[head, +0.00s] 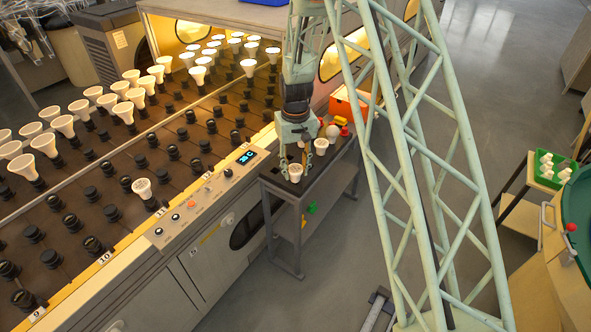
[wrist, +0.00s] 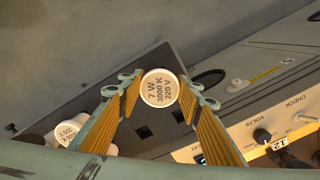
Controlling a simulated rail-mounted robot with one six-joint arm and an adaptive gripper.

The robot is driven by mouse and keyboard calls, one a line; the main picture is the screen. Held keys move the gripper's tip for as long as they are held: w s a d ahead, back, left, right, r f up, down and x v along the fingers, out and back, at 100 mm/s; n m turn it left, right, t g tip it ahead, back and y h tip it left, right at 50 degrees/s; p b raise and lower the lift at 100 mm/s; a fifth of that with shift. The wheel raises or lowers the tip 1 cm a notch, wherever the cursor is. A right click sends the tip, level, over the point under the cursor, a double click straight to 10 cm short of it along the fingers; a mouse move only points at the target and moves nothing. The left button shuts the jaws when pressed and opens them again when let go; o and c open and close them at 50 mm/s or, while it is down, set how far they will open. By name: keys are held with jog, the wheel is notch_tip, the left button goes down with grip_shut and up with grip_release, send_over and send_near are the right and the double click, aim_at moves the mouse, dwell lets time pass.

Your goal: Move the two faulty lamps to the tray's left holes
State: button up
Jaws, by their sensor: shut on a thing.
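My gripper (head: 294,166) is shut on a white lamp (head: 295,173) over the near end of the dark tray (head: 322,172). In the wrist view the same lamp (wrist: 160,88) sits between the fingertips, its face reading 7 W, 3000 K, 220 V. Whether its base is in a hole is hidden. A second white lamp (head: 321,146) stands farther back on the tray, and lamps also show at the lower left of the wrist view (wrist: 72,132), partly hidden by a finger.
The burn-in rack (head: 120,200) fills the left, with lit lamps, unlit lamps and many empty sockets. A lone lamp (head: 142,188) stands near its front edge. A control panel (head: 228,172) borders the tray. A round bulb (head: 333,131) and an orange bin (head: 345,106) are behind.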

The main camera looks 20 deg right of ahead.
jog(key=shift+f, duration=0.15)
jog(key=o, duration=0.9)
jog(key=shift+r, duration=0.2)
notch_tip(320, 180, up, 12)
jog(key=shift+f, duration=0.15)
dwell(0.5)
